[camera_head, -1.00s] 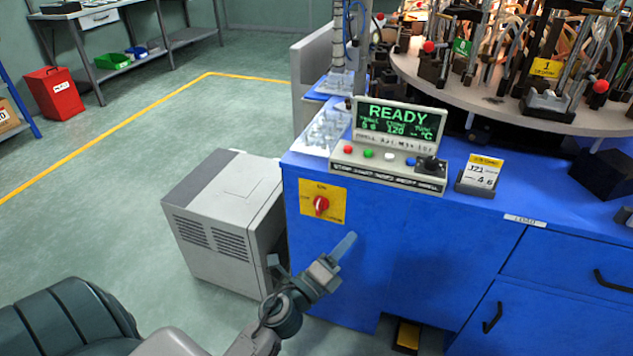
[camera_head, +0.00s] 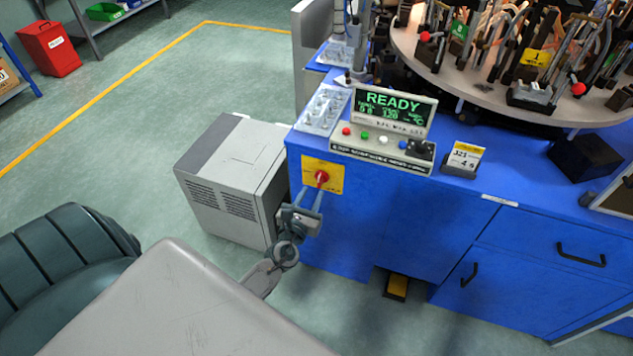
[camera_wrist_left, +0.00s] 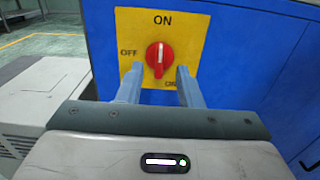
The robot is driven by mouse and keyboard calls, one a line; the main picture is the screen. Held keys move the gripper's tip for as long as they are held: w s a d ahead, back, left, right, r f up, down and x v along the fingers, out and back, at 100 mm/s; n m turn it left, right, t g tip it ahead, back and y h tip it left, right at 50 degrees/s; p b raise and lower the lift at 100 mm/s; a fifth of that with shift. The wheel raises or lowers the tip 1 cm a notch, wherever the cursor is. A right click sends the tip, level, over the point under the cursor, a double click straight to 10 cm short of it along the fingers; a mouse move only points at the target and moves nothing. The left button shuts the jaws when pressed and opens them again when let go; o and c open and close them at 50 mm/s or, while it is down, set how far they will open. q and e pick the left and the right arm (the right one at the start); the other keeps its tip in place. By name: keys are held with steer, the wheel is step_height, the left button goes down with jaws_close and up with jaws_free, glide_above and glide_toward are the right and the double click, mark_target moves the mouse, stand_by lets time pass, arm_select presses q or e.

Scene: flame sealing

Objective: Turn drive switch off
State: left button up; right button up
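The drive switch is a red rotary knob (camera_head: 322,178) on a yellow plate (camera_head: 334,187) on the blue cabinet's front. In the left wrist view the knob (camera_wrist_left: 158,56) shows on the yellow plate (camera_wrist_left: 190,30), with ON above it, OFF at left and another label at lower right. The knob's pale mark runs about vertical. My left gripper (camera_head: 309,196) is open just in front of the switch. In the left wrist view its two fingers (camera_wrist_left: 158,80) stand left and right of the knob's lower part, apart from it. My right gripper is out of view.
The blue cabinet (camera_head: 420,225) carries a control box reading READY (camera_head: 392,112), a card stand (camera_head: 462,160) and a round fixture table (camera_head: 490,95). A grey box unit (camera_head: 225,180) stands on the floor to the left of the cabinet. A yellow pedal (camera_head: 397,287) is below.

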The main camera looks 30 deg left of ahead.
mark_target(318, 181)
arm_select(q)
steer(key=shift+x, duration=2.3)
jaws_close()
